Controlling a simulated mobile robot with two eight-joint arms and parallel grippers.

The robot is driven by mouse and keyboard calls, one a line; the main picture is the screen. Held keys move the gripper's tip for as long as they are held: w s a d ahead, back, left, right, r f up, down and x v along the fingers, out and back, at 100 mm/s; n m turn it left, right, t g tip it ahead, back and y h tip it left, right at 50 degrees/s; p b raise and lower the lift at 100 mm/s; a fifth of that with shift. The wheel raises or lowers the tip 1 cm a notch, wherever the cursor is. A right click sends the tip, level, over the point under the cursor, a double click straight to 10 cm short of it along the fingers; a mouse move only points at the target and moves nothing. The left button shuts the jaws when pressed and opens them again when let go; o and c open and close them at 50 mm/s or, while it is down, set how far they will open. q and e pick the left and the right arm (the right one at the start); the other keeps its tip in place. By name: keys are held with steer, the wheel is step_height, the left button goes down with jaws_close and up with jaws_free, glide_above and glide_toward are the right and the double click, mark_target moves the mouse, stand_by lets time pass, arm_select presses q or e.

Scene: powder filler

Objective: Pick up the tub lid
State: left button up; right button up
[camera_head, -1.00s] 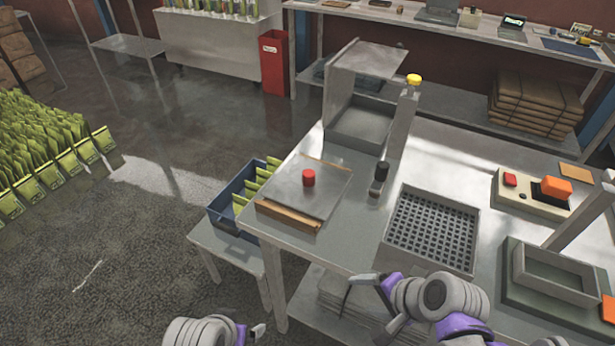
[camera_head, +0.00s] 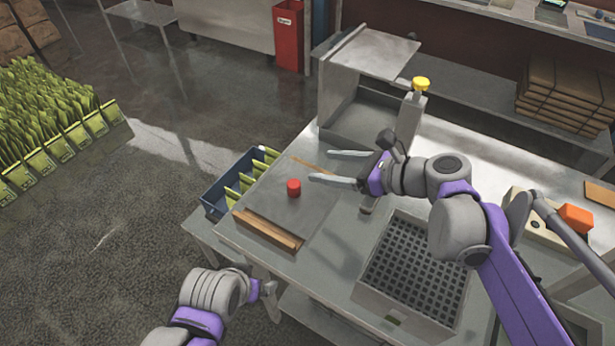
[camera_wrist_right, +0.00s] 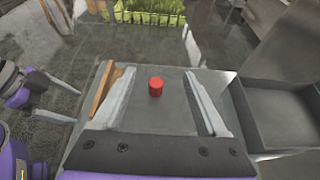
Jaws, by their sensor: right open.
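The tub lid is a flat grey metal plate (camera_head: 318,205) with a red knob (camera_head: 293,188) on top. It lies flat on the left part of the metal table. In the right wrist view the lid (camera_wrist_right: 150,115) is below my gripper, and its red knob (camera_wrist_right: 156,87) shows between the fingers. My right gripper (camera_head: 322,166) is open and empty, above the lid's right side, with its fingers pointing left toward the knob. My left gripper (camera_head: 268,295) is low at the table's front left, apart from the lid; its fingers look spread and empty.
A grey open tub (camera_head: 362,122) with a raised back panel stands behind the lid. A yellow-capped post (camera_head: 421,84) rises beside it. A grid tray (camera_head: 412,270) is at the front right. A blue bin (camera_head: 218,196) with green packets stands left of the table. Wooden strips (camera_head: 268,231) edge the lid.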

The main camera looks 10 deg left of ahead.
steer(key=b, duration=0.1)
glide_toward(299, 186)
steer(key=shift+x, duration=0.9)
steer(key=shift+w+a+f, duration=0.2)
steer(key=shift+a+f, duration=0.1)
steer(key=shift+a, duration=0.25)
steer(key=shift+x, duration=3.1)
steer(key=shift+r, duration=0.1)
jaws_close()
